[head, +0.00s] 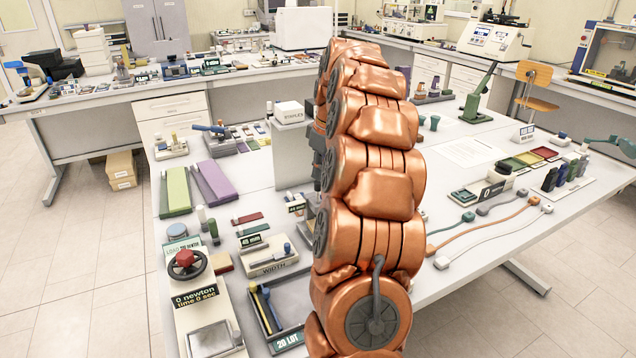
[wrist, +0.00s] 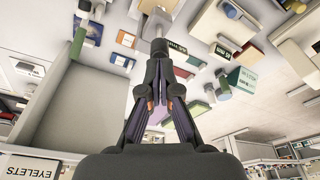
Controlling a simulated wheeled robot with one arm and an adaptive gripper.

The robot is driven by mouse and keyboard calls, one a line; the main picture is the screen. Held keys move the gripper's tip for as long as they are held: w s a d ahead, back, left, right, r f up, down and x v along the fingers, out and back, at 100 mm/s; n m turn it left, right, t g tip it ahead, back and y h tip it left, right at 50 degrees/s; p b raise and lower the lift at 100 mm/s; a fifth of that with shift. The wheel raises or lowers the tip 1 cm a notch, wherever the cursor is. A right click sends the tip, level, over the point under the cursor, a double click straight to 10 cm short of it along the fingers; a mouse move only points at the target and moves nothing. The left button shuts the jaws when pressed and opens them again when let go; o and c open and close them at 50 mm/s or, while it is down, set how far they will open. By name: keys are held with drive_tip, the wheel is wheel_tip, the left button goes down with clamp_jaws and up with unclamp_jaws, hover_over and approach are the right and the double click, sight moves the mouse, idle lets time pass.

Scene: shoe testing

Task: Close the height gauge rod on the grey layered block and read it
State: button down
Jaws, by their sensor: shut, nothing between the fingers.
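My gripper (wrist: 157,78) shows in the wrist view with its two dark fingers drawn together at the tips, shut and holding nothing. A dark grey cylinder (wrist: 160,47) shows right at the fingertips; I cannot tell whether it is part of the height gauge or whether the tips touch it.
On the near table, a purple slab (head: 213,182) and a green slab (head: 175,190) lie left of my arm. Cables (head: 490,228) lie to the right.

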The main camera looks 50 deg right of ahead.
drive_tip(key=shift+f+b, duration=0.9)
drive_tip(key=shift+f, duration=0.8)
idle(2.0)
drive_tip(key=shift+r, duration=0.1)
drive_tip(key=shift+r+p, duration=0.7)
drive_tip(key=shift+r, duration=1.75)
